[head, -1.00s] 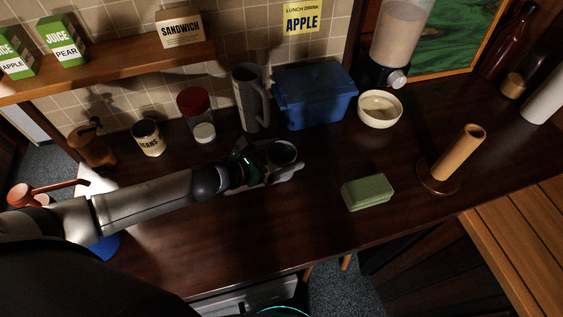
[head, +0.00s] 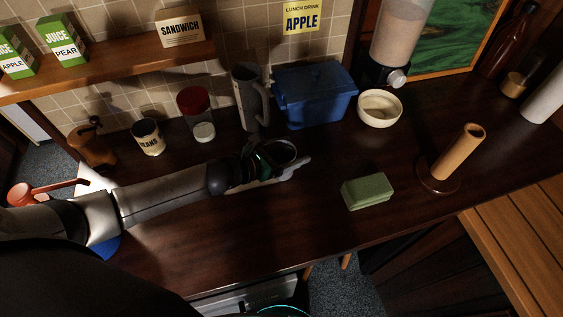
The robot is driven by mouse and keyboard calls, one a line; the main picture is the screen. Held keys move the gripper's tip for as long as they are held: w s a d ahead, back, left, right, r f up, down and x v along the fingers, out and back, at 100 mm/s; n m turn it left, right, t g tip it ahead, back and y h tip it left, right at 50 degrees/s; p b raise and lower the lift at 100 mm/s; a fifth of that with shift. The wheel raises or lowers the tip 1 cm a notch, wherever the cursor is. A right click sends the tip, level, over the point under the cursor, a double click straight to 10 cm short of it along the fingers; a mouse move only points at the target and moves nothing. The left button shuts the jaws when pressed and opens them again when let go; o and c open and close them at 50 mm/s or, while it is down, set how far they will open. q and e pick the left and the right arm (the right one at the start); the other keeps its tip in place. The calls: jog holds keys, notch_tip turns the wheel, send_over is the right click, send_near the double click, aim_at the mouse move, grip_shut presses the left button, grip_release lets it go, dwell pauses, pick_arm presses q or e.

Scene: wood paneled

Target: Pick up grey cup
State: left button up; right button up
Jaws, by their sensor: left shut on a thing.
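The grey cup (head: 283,152) is at the middle of the dark wooden counter, with its round dark opening facing up. My left gripper (head: 287,163) reaches in from the left and is shut on the cup. One pale finger shows along the cup's near side. The cup's lower part is hidden by the gripper, and I cannot tell whether its base touches the counter. My right gripper is not in view.
Behind the cup stand a tall grey jug (head: 249,97), a blue lidded box (head: 314,94) and a cream bowl (head: 380,107). A green sponge-like block (head: 367,191) lies to the right. The counter (head: 250,240) in front is clear.

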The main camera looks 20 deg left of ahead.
pick_arm(q)
jog(key=c, duration=0.3)
